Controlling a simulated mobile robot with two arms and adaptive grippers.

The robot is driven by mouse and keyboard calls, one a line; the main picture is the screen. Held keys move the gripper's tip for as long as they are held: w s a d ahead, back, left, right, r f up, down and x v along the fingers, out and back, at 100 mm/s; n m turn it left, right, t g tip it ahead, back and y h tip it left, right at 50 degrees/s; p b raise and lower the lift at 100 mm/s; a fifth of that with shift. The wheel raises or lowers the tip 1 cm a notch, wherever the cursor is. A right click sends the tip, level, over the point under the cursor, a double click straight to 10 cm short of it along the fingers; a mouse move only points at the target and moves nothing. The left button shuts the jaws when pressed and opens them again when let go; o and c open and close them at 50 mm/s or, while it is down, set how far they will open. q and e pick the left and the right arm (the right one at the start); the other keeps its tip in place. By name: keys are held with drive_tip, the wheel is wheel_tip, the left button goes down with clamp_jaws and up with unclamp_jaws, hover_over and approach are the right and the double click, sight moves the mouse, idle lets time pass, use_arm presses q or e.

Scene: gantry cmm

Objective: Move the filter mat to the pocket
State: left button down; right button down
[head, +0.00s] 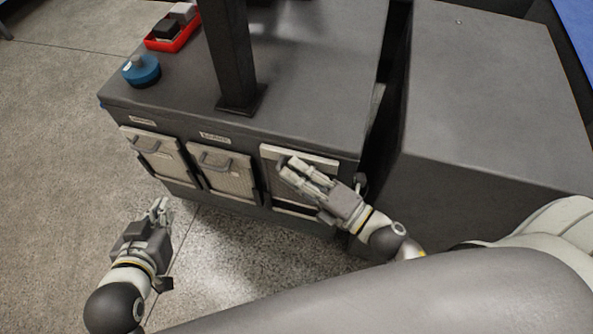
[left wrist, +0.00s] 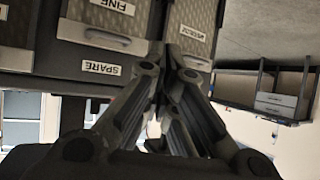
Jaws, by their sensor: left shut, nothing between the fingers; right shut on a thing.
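Three light framed filter mats are at the grey cabinet's front: a left one (head: 160,155), a middle one (head: 222,172) and a right one (head: 270,165). The left and middle mats have handles at the top. The right mat sits higher against the cabinet edge, with a dark band (head: 292,205) below it. My right gripper (head: 286,168) is shut on the right mat; its fingers hide the grip. My left gripper (head: 162,205) is shut and empty, in front of and below the left mat. The left wrist view shows its closed fingers (left wrist: 165,60) below labelled mats, one reading FINE (left wrist: 115,5).
The cabinet top (head: 300,80) carries a dark post (head: 228,55), a blue round object (head: 141,70) and a red tray (head: 185,42) with blocks. A grey block (head: 480,95) stands at the right. A SPARE label (left wrist: 101,68) is on the cabinet. Floor at left is clear.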

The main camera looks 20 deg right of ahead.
use_arm(q)
drive_tip(key=shift+w+d+r+t, duration=0.15)
drive_tip(key=shift+w+r+t, duration=0.2)
drive_tip(key=shift+r, duration=0.15)
drive_tip(key=shift+w+d+r+t, duration=0.15)
drive_tip(key=shift+w+r+t, duration=0.2)
drive_tip(key=shift+r, duration=0.15)
use_arm(e)
drive_tip(key=shift+f, duration=0.25)
use_arm(q)
drive_tip(key=shift+s+f, duration=0.1)
drive_tip(key=shift+f, duration=0.05)
